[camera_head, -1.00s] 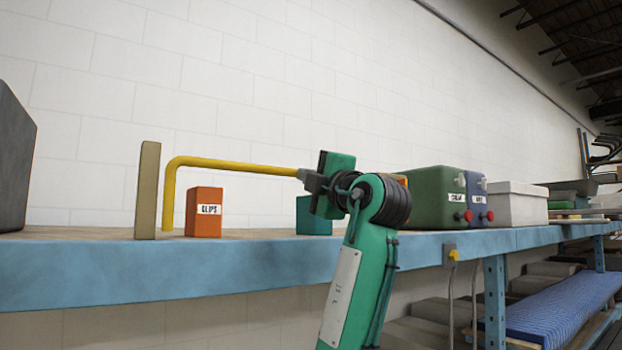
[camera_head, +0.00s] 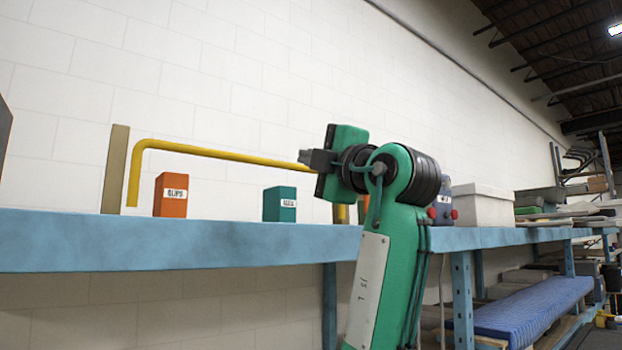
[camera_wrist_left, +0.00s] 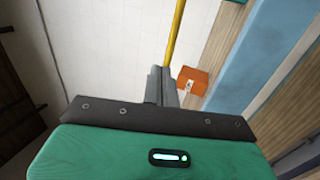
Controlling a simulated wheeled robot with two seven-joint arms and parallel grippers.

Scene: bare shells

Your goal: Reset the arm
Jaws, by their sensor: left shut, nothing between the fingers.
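My left gripper (camera_head: 304,157) is raised above the front edge of the blue shelf, its green arm rising from below in the head view. Its fingers point left and are shut with nothing between them. In the wrist view the closed fingers (camera_wrist_left: 161,86) stand in front of the white wall, with the yellow rail (camera_wrist_left: 174,35) beyond them. An orange box labelled CLIPS (camera_head: 171,194) stands on the shelf to the left; it also shows in the wrist view (camera_wrist_left: 193,80). My right gripper is in neither view.
The blue-edged shelf (camera_head: 150,243) runs across the view. A yellow bent rail (camera_head: 220,154), a tan post (camera_head: 115,170) and a teal box (camera_head: 280,204) stand on it. A white bin (camera_head: 482,206) is right of my arm. Blue material (camera_head: 525,305) lies on a lower shelf.

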